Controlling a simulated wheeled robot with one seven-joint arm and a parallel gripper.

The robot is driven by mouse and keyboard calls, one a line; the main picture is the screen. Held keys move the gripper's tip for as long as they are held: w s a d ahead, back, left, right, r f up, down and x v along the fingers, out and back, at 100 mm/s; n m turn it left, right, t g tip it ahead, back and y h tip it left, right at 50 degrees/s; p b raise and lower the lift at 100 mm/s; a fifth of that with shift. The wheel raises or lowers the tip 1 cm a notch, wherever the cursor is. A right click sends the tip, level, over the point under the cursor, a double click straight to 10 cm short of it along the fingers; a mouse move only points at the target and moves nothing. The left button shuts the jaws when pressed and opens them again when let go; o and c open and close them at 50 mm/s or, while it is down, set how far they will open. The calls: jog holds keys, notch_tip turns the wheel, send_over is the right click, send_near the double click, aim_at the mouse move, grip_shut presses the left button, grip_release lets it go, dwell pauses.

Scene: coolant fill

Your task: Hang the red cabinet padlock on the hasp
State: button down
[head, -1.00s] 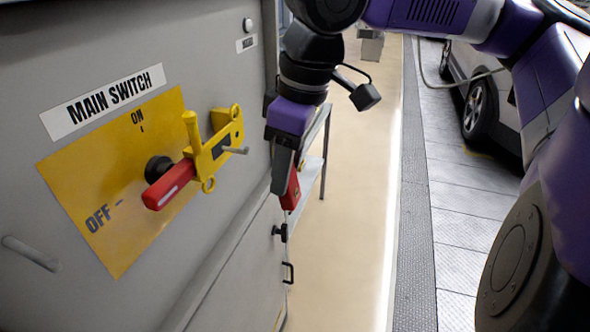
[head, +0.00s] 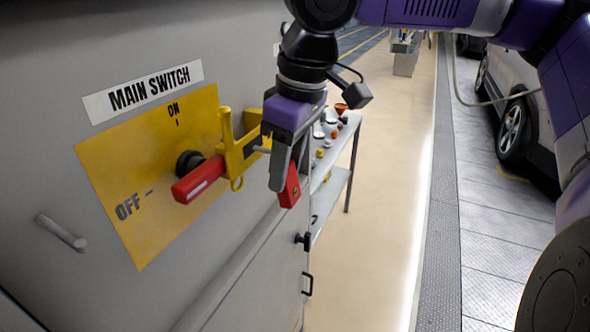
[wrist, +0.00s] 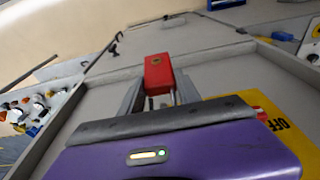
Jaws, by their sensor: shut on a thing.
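My gripper (head: 281,182) is shut on the red padlock (head: 290,188), whose body hangs at the fingertips. The padlock also shows between the fingers in the wrist view (wrist: 159,75), with part of its shackle visible. The yellow hasp (head: 240,150) is on the main switch, just left of my gripper in the head view. My gripper partly hides the hasp's right end. A grey pin (head: 262,149) sticks out of the hasp toward my gripper. The red switch handle (head: 198,180) points down-left, toward OFF. I cannot tell whether the padlock touches the hasp.
The grey cabinet (head: 60,180) fills the left, with a peg (head: 60,232) sticking out low. Behind my gripper a side table (head: 345,135) holds several small items. A car (head: 515,110) stands at right. The floor (head: 375,220) between is clear.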

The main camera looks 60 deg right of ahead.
jog(key=shift+w+f, duration=0.1)
jog(key=shift+w, duration=0.4)
jog(key=shift+w+f, duration=0.4)
jog(key=shift+w, duration=0.15)
jog(key=c, duration=0.8)
grip_release()
jog(key=shift+o, duration=0.2)
jog(key=r, duration=0.2)
jog(key=s+r, duration=0.1)
jog(key=r, duration=0.2)
jog(key=r+b, duration=0.1)
jog(key=r, duration=0.1)
jog(key=shift+s+r, duration=0.2)
jog(key=shift+r, duration=0.1)
